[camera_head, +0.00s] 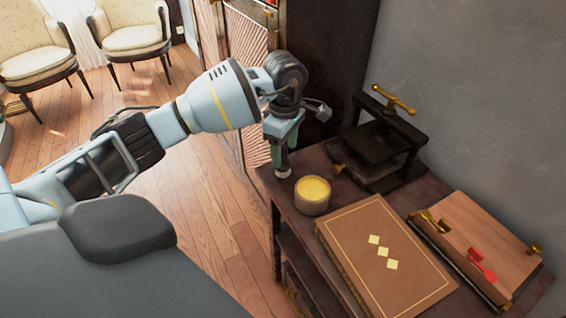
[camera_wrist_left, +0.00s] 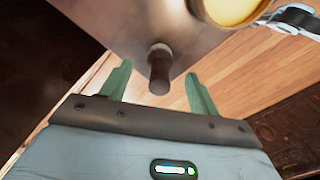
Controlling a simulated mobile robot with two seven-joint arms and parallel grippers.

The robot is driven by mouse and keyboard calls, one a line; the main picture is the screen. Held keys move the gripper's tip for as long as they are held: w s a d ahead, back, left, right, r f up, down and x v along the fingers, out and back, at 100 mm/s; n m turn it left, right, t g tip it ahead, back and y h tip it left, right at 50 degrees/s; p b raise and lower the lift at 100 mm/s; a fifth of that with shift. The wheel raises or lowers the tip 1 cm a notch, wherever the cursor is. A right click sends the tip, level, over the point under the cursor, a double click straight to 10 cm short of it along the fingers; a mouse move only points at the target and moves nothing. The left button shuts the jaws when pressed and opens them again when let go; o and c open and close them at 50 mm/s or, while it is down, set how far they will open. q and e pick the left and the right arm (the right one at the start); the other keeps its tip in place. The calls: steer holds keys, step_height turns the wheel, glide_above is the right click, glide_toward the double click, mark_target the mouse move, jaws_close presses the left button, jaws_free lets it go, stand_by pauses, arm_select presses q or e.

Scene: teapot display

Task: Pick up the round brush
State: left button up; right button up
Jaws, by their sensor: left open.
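The round brush (camera_head: 283,172) stands near the far left corner of the wooden side table, just below my left gripper (camera_head: 283,146). In the left wrist view the brush (camera_wrist_left: 159,66) is a short dark brown cylinder with a paler end. It lies between the two green fingers of my left gripper (camera_wrist_left: 160,84), with a gap on both sides. The left gripper is open and not closed on it. In the head view the fingers partly hide the brush. My right gripper is not in view.
A round pot with yellow contents (camera_head: 313,194) stands close to the brush, and also shows in the left wrist view (camera_wrist_left: 232,10). A large brown book (camera_head: 385,262), a dark press (camera_head: 385,135) and a wooden board (camera_head: 480,235) with a red piece (camera_head: 481,265) fill the table (camera_head: 335,160).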

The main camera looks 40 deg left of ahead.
mark_target(283, 162)
arm_select(q)
steer(key=shift+a+f, duration=0.15)
steer(key=shift+f, duration=2.4)
steer(key=c, duration=1.1)
